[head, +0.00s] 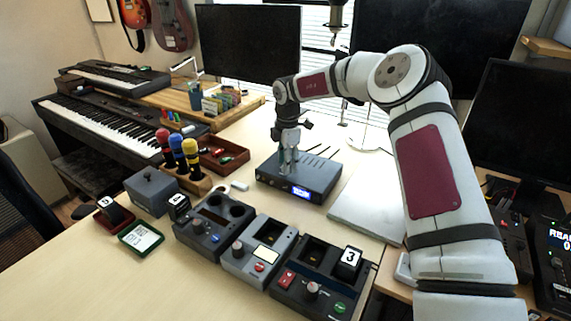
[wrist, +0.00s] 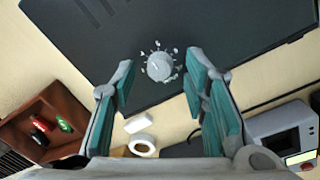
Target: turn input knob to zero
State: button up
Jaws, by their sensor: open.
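The input knob (wrist: 160,67) is a small light-grey round knob with pale marks around it, on a dark box (wrist: 90,45). In the head view the dark box (head: 325,178) has a lit blue display on its front, and my gripper hides the knob there. My gripper (wrist: 158,78) is open, its teal-padded fingers spread left and right of the knob. I see gaps between the knob and both fingers. In the head view my gripper (head: 287,170) points down over the box's left part. Where the knob points is too small to tell.
A brown tray (head: 222,160) with red and green pieces stands left of the box. Screwdrivers (head: 176,150) in a rack and several grey control units (head: 262,252) stand nearer. A flat silver panel (head: 365,205) lies right. Pale table is bare at front left.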

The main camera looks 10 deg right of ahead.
jog(key=shift+f, duration=0.4)
jog(key=shift+c, duration=0.6)
grip_shut()
jog(key=shift+n, duration=0.3)
